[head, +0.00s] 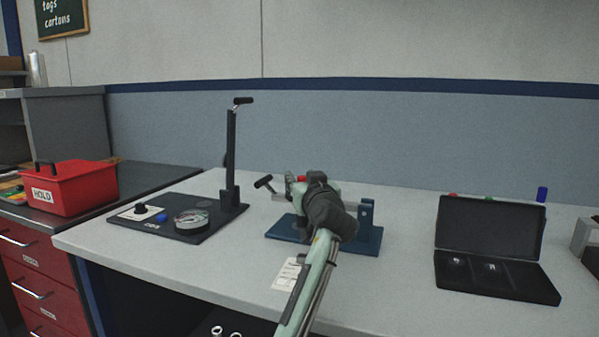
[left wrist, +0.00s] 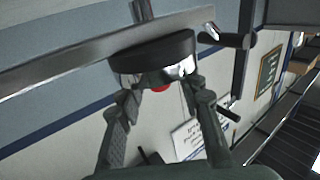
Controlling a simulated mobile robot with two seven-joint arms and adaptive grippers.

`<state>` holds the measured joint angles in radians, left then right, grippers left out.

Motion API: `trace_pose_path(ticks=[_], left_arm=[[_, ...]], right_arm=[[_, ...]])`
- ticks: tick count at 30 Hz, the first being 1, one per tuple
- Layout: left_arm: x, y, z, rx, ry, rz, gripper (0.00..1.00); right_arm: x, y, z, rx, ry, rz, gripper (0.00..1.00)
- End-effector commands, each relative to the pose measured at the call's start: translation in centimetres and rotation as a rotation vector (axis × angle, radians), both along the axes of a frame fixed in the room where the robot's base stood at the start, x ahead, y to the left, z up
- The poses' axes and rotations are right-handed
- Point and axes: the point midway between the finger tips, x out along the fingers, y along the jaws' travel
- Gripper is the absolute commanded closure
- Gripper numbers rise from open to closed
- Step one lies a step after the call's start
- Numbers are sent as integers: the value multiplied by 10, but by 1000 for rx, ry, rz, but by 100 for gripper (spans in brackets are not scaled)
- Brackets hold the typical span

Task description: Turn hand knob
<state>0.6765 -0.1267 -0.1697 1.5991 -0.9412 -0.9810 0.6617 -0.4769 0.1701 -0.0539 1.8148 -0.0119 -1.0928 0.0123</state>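In the left wrist view, a round black knob with a chrome rim (left wrist: 153,62) sits against a grey metal bar. My left gripper (left wrist: 163,90) has its fingers spread, with the tips near the chrome rim on either side; I cannot tell whether they touch it. In the head view my left gripper (head: 322,190) is over a clamp fixture on a blue base (head: 285,228) and hides much of it, including the round knob. A black handle (head: 263,181) sticks out at the fixture's left. My right gripper is in neither view.
A black plate (head: 178,231) with a gauge (head: 191,219) and a tall post (head: 231,160) stands to the left. An open black case (head: 490,238) lies to the right. A red box (head: 66,188) is at far left. The front tabletop is mostly clear.

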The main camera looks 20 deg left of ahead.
Motion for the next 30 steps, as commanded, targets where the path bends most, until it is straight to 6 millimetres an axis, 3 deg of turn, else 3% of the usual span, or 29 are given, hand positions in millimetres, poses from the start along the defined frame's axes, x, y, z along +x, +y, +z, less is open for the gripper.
trace_pose_path(ticks=[7,17,26,30], left_arm=[[28,17,1,0,0,2,64],[33,20,0,-2,0,0,64],[33,20,0,-1,0,1,98],[33,20,0,-1,0,1,100]], right_arm=[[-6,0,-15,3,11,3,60],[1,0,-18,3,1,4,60],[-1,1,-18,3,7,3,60],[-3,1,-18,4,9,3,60]])
